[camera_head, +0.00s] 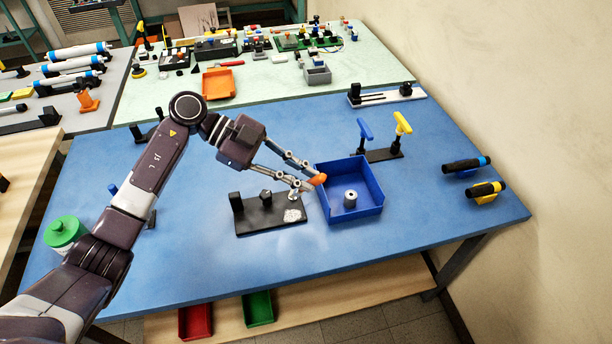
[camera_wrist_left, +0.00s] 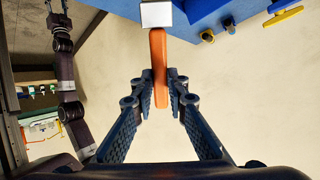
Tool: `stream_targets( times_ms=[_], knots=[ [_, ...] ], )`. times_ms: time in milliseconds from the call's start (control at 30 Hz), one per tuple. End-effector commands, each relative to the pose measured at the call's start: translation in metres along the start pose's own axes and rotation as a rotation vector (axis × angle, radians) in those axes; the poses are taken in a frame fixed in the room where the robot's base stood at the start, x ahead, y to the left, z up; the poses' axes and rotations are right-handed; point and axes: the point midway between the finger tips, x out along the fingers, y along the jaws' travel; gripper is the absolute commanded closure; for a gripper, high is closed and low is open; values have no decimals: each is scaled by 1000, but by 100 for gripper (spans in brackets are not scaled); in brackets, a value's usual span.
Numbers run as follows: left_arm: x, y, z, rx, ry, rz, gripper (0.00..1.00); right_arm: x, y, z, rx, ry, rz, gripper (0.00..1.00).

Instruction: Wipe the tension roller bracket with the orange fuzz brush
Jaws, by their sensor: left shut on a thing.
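My left gripper (camera_head: 307,177) is shut on the orange fuzz brush (camera_head: 318,180), above the table between the bracket and the blue bin. In the left wrist view the brush's orange handle (camera_wrist_left: 158,60) sits between the two fingers, with a white block-shaped head at its far end. The tension roller bracket appears to be the black plate with short uprights (camera_head: 262,226) just left of the bin. A pale speckled patch (camera_head: 293,215) lies on its right end. I cannot tell whether the brush head touches the bracket.
The blue bin (camera_head: 373,208) holds a grey metal roller (camera_head: 350,198). Behind it, blue and yellow T-handled tools stand on a black rack (camera_head: 380,155). A green-lidded jar (camera_head: 62,230) stands at left. The blue table (camera_head: 200,260) is clear in front of the bracket.

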Motion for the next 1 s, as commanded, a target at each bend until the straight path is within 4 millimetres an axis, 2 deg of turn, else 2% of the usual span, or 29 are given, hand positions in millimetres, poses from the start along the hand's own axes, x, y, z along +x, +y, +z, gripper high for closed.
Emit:
stream_targets(
  times_ms=[500,1000],
  knots=[
    [0,0,1,0,0,0,100,0,4,1,-1,-1,4,60],
    [-11,14,15,1,14,0,100,1,7,2,-3,-2,8,60]
  ],
)
